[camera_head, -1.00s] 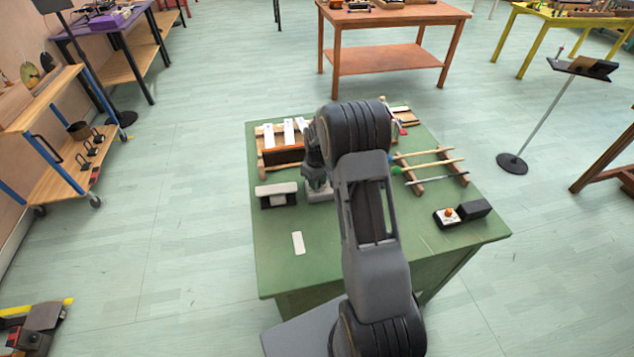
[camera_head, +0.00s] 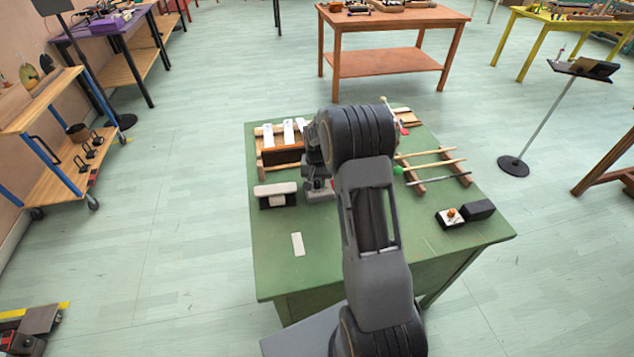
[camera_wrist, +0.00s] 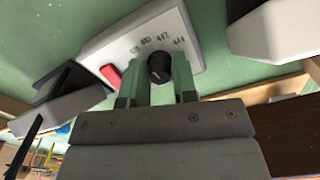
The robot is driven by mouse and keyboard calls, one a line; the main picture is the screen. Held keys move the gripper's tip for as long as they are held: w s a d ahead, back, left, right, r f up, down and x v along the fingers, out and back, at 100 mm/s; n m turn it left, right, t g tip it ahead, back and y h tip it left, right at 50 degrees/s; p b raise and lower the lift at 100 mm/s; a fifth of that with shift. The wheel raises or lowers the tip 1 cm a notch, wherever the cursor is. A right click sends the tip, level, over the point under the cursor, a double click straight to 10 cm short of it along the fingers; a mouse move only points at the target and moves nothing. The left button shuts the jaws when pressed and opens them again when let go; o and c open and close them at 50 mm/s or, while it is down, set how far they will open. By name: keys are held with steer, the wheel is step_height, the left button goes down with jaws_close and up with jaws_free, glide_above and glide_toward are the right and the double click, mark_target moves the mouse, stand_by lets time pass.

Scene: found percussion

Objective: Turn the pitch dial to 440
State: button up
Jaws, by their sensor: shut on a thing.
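The pitch dial (camera_wrist: 160,66) is a black knob on a light grey box with printed numbers. The numbers are small and tilted; I cannot read clearly which one the dial points to. My gripper (camera_wrist: 157,82) has its green fingers on either side of the knob, shut on it. A red part (camera_wrist: 111,75) sits on the box left of the dial. In the head view the grey box (camera_head: 320,195) stands on the green table (camera_head: 340,235), partly hidden by my gripper and arm.
A grey-topped block (camera_head: 276,195) stands just left of the box, and a white card (camera_head: 298,244) lies in front. White bars (camera_head: 289,132) on a wooden frame are behind. A rack of sticks (camera_head: 432,168) and a dark box (camera_head: 478,209) lie to the right. The table's front is mostly clear.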

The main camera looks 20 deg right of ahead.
mark_target(317, 182)
steer(key=shift+m, duration=0.5)
steer(key=o, duration=0.9)
step_height(317, 182, up, 14)
steer(key=shift+f, duration=0.1)
stand_by(0.3)
steer(key=shift+a, duration=0.1)
stand_by(0.4)
